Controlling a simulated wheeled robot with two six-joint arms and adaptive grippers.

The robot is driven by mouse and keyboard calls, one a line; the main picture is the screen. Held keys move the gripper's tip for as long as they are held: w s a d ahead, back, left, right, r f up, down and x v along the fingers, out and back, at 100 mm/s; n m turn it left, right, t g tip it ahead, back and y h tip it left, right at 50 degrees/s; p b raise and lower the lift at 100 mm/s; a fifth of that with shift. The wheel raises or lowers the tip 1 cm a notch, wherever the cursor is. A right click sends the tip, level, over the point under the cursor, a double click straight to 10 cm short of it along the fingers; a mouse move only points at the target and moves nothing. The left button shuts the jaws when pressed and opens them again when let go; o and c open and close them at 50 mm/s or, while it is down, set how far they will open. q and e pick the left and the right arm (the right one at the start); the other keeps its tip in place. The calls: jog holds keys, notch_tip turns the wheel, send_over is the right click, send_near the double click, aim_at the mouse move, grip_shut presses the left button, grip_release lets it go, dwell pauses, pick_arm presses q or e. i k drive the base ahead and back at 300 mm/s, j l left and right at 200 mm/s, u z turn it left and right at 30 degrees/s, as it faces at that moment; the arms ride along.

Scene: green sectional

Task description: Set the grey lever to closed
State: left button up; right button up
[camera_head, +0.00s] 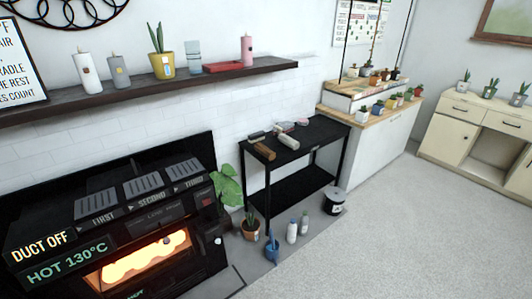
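No grey lever can be made out for certain. A black stove (190,265) with a glowing orange window (140,260) stands at the lower left. Its top has three grey slatted panels, marked FIRST (97,203), SECOND (145,184) and THIRD (184,170). A dark strip (155,222) below them carries lettering too dim to read. Lit signs on the stove read DUCT OFF (40,245) and HOT 130°C (68,262). A small pale knob or handle (218,241) shows at the stove's right front edge. Neither of my grippers is in view.
A dark wall shelf (130,92) with candles and a potted plant hangs above the stove. A black two-tier table (300,150) holds small items. The carpet (400,235) at right is clear.

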aim_at(166, 241)
jog(key=u, duration=1.15)
